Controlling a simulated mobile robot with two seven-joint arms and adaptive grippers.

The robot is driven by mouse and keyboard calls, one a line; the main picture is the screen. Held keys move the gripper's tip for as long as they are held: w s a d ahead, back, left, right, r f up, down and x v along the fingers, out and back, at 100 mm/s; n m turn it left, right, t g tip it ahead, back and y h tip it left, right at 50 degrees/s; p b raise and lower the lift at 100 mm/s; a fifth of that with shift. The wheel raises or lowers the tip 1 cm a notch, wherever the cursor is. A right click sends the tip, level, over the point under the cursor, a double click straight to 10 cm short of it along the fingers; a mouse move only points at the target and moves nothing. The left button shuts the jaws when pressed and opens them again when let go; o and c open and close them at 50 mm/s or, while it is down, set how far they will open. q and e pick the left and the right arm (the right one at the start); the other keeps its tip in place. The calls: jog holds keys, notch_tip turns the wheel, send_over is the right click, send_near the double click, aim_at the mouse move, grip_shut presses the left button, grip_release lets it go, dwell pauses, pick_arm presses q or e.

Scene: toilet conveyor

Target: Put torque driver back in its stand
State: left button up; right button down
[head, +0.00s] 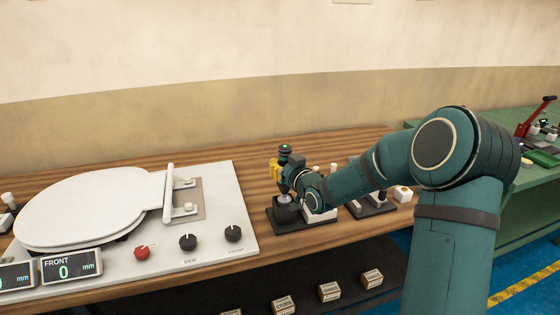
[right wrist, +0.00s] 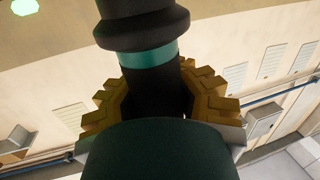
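The torque driver (head: 285,150) is dark with a teal ring near its top. It stands roughly upright above the dark cup of its stand (head: 284,214). My right gripper (head: 280,172), with yellow fingers, is at the driver's upper body. In the right wrist view the black driver with its teal band (right wrist: 140,55) lies between the stepped fingers (right wrist: 160,98), which appear closed on both its sides. The gripper hides the driver's lower part, so I cannot tell whether its tip is inside the cup. My left gripper is not in view.
A white toilet seat (head: 85,205) lies on a white fixture plate with knobs and displays to the left. White and dark small holders (head: 372,205) stand right of the stand. Small labelled boxes (head: 284,304) sit below the wooden bench. A green bench (head: 530,185) is at right.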

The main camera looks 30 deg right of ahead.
jog(key=shift+f, duration=2.05)
jog(key=c, duration=1)
grip_release()
jog(key=shift+o, duration=0.2)
jog(key=shift+s+f, duration=0.1)
jog(key=shift+f, duration=0.05)
jog(key=s, duration=1.2)
jog(key=shift+r, duration=0.45)
jog(key=shift+w, duration=0.1)
